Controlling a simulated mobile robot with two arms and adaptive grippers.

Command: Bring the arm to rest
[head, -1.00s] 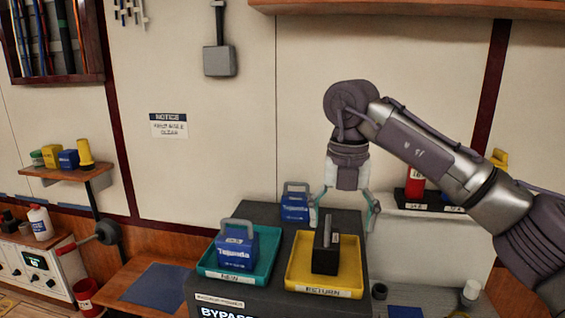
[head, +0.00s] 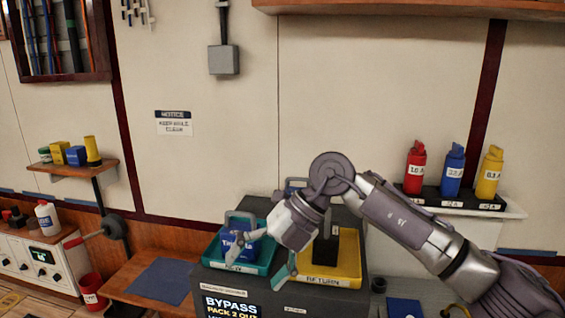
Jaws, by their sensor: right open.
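My right arm comes in from the right and bends over the dark cabinet. Its gripper (head: 262,266) points down and left, open and empty, in front of the teal and yellow trays. A blue pack with a grey handle (head: 236,240) sits in the teal tray (head: 211,253), partly hidden by the gripper. A black block (head: 325,255) stands in the yellow tray (head: 350,262), partly hidden by my wrist. Another blue pack behind the trays is mostly hidden by my arm. My left gripper is out of view.
The dark cabinet (head: 345,303) carries the trays and a BYPASS sign (head: 232,306). Red, blue and yellow labelled bottles (head: 453,168) stand on a right wall shelf. A wooden bench with a blue mat (head: 158,283) is at left, beside a red bucket (head: 92,292).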

